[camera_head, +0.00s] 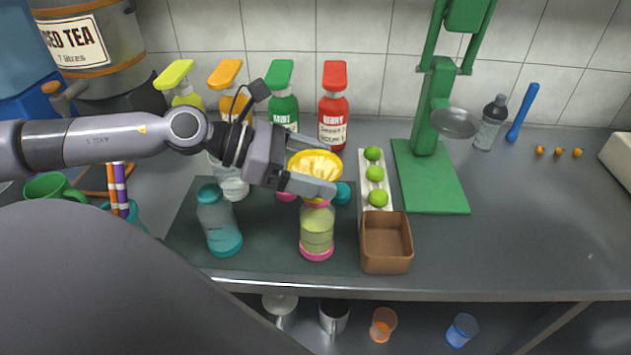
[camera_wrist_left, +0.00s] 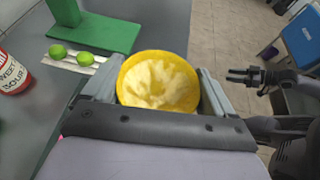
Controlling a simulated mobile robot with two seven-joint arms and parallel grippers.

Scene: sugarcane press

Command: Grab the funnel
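The yellow funnel (camera_head: 315,163), with a pale mottled inside, is above a clear bottle (camera_head: 317,230) with yellow-green contents and pink ends. My left gripper (camera_head: 312,178) reaches in from the left, with one finger on each side of the funnel. In the left wrist view the funnel (camera_wrist_left: 158,82) fills the gap between the fingers. Whether the fingers press on it is unclear, and the funnel's lower part is hidden. My right gripper (camera_wrist_left: 238,75) shows small at the right of the wrist view, apart from the funnel, with its fingers spread.
A teal bottle (camera_head: 219,225) stands left of the clear bottle. A brown box (camera_head: 387,243) and a white tray (camera_head: 364,205) with limes are to the right. The green press (camera_head: 430,178) stands behind them. Syrup bottles line the wall. The counter (camera_head: 540,230) at right is mostly clear.

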